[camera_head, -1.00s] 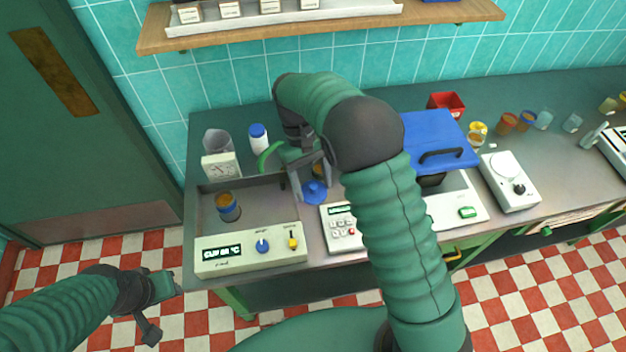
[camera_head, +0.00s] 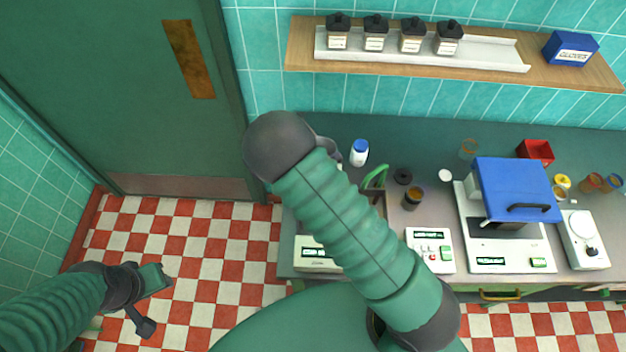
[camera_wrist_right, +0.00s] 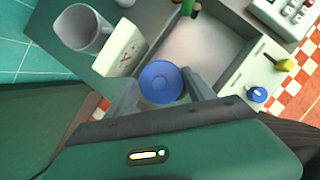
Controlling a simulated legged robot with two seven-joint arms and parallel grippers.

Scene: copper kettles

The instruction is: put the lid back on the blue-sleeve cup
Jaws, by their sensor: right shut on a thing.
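In the right wrist view my right gripper (camera_wrist_right: 163,88) is shut on a round blue lid (camera_wrist_right: 161,80). It holds the lid at the edge of the grey open basin (camera_wrist_right: 205,42) of a white control unit. In the head view my right arm covers most of the unit and hides the right gripper. My left gripper (camera_head: 150,303) is at the lower left, over the floor, open and empty.
A blue-lidded machine (camera_head: 513,188) stands right.

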